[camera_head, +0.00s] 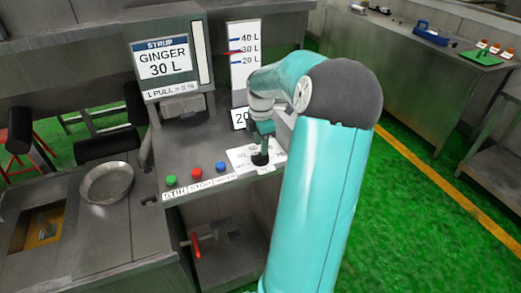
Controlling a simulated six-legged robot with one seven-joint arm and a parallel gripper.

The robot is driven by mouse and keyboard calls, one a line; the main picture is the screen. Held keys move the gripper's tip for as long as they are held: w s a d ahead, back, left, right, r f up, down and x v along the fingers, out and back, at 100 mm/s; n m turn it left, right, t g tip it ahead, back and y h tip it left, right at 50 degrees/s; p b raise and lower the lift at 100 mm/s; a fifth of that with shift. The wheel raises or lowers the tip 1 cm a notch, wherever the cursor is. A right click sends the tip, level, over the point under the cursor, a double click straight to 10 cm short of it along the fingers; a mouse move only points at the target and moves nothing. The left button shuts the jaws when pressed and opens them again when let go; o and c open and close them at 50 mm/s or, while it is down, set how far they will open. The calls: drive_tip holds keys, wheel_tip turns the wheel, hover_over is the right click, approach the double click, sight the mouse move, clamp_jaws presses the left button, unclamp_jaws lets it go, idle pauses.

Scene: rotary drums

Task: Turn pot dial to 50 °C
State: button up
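The pot dial's white plate (240,154) lies on the grey control console, with small markings I can only partly read. A dark round knob (260,159) shows at its middle. My gripper (263,142) points down directly over the knob, its tip at or very near the top of it. I cannot tell whether the fingers touch or hold the knob, and the finger gap is hidden.
Green, red and blue buttons (196,174) sit left of the dial above labels. A syrup sign (165,63) reading "GINGER 30 L" and a level scale (245,60) stand behind. A metal bowl (106,184) is at left. A red-handled valve (200,241) is below the console.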

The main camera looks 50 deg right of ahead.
sight(260, 157)
drive_tip(key=shift+w+f, duration=0.1)
drive_tip(key=shift+f, duration=1.5)
clamp_jaws()
